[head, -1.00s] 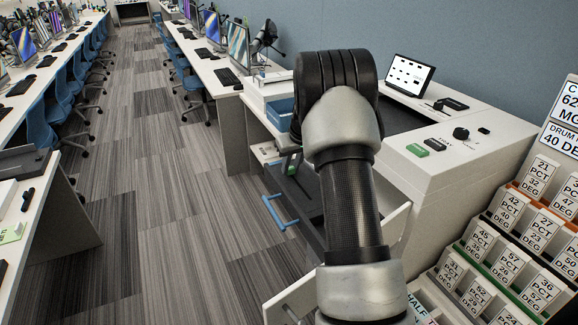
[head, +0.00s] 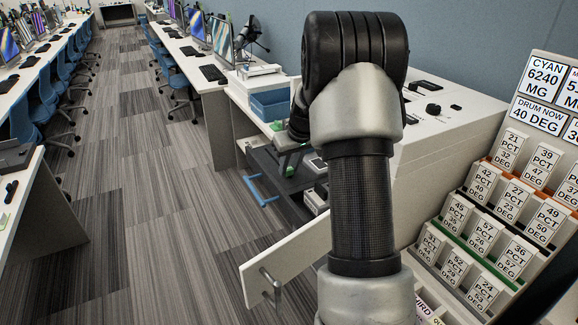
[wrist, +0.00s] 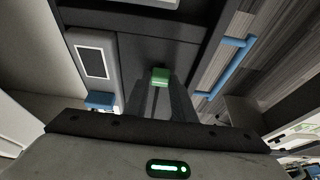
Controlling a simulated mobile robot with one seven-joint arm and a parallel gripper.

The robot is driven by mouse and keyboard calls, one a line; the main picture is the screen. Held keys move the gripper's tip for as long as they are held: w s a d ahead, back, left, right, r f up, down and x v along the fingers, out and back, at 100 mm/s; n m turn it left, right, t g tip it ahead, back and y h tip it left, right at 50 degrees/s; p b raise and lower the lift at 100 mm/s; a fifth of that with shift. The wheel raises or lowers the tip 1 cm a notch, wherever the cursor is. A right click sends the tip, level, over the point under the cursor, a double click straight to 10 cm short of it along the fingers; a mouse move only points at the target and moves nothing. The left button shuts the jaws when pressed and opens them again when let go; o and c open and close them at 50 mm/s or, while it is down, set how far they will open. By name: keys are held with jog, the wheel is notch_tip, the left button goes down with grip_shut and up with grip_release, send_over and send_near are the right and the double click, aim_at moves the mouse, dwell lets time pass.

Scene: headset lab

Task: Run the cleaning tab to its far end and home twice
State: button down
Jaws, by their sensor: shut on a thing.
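A small green tab (wrist: 160,76) shows in the middle of the wrist view, in a dark recess. My gripper (wrist: 160,88) is shut on it. The gripper's dark fingers reach up to the tab from the broad hand at the bottom. In the head view my arm covers the middle of the picture. My gripper there (head: 288,165) is low over the dark open part of the white machine (head: 450,125), and its fingertips and grip are too small to make out.
A blue handle (head: 261,190) is on the machine's left front. A white panel with a metal handle (head: 295,245) juts out nearer me. A blue tray (head: 270,105) stands behind. A rack of labelled cartridges (head: 510,195) is close on the right. The floor at left is open.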

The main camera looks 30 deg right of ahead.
jog(key=c, duration=1.5)
grip_release()
jog(key=p+v, duration=0.1)
jog(key=v, duration=1.6)
jog(key=shift+s+r, duration=0.1)
jog(key=shift+r, duration=0.1)
